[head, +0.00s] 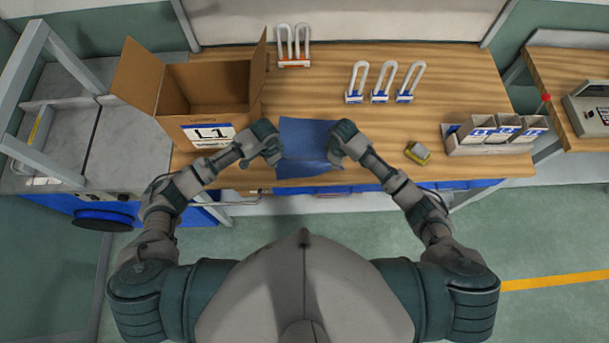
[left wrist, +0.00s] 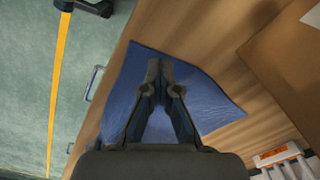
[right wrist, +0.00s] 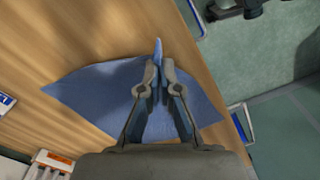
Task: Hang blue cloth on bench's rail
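The blue cloth (head: 308,136) lies on the wooden bench (head: 455,90) at its front edge, between my two grippers. My left gripper (head: 277,157) is at the cloth's left side. In the left wrist view its fingertips (left wrist: 160,66) are close together over the cloth (left wrist: 212,95) and seem to pinch it. My right gripper (head: 333,158) is at the right side. In the right wrist view its fingertips (right wrist: 160,68) are shut on the cloth (right wrist: 85,92), and a fold stands up between them. A thin metal bar (head: 238,203) shows below the bench's front; whether it is the rail is unclear.
An open cardboard box (head: 183,126) marked L1 stands left of the cloth. A yellow-grey block (head: 417,153) and grey bins (head: 490,135) are on the right.

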